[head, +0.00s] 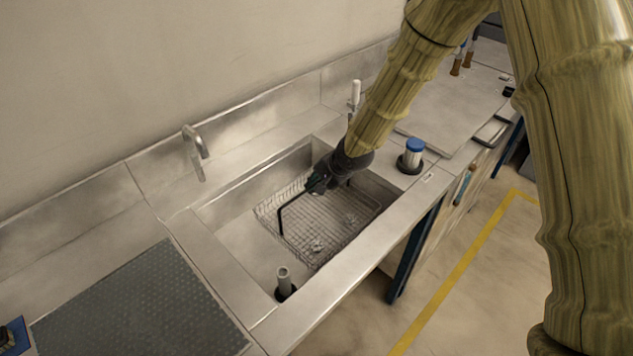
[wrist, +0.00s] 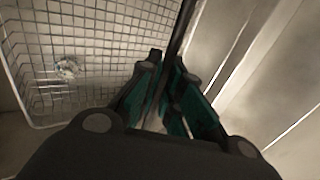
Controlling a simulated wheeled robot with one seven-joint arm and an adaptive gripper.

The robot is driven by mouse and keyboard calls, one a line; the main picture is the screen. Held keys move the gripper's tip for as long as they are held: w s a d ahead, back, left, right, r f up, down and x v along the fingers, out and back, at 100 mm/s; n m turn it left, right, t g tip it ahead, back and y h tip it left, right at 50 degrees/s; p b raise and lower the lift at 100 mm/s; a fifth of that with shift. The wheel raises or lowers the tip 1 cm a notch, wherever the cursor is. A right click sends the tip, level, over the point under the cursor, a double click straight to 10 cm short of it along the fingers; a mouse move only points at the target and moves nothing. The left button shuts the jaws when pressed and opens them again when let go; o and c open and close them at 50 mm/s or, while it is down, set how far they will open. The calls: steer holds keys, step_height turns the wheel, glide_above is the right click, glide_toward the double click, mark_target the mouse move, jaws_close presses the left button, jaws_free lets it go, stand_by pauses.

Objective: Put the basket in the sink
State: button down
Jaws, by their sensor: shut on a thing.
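The wire basket (head: 330,232) is inside the sink (head: 232,237), within its walls, with its mesh floor showing. Whether it rests on the sink bottom I cannot tell. A dark handle (head: 292,206) rises at its left side. My gripper (head: 318,183) is over the basket, at the handle. In the wrist view my gripper (wrist: 170,95) is shut on the dark handle bar (wrist: 183,32), and the basket mesh (wrist: 95,40) fills the upper left. My wrist hides part of the basket's far side.
A faucet (head: 195,145) stands behind the sink. An upright pipe (head: 284,281) stands in its near corner. A blue-capped container (head: 413,153) is on the right rim. A dark textured mat (head: 140,305) lies left of the sink. A board (head: 450,112) lies on the right counter.

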steer(key=c, duration=2)
jaws_free()
steer(key=shift+c, duration=0.2)
steer(key=o, duration=0.4)
steer(key=shift+o, duration=0.2)
steer(key=shift+d+r, duration=0.1)
steer(key=b+v, duration=0.2)
steer(key=v, duration=1)
steer(key=shift+b, duration=0.35)
steer(key=shift+s, duration=0.1)
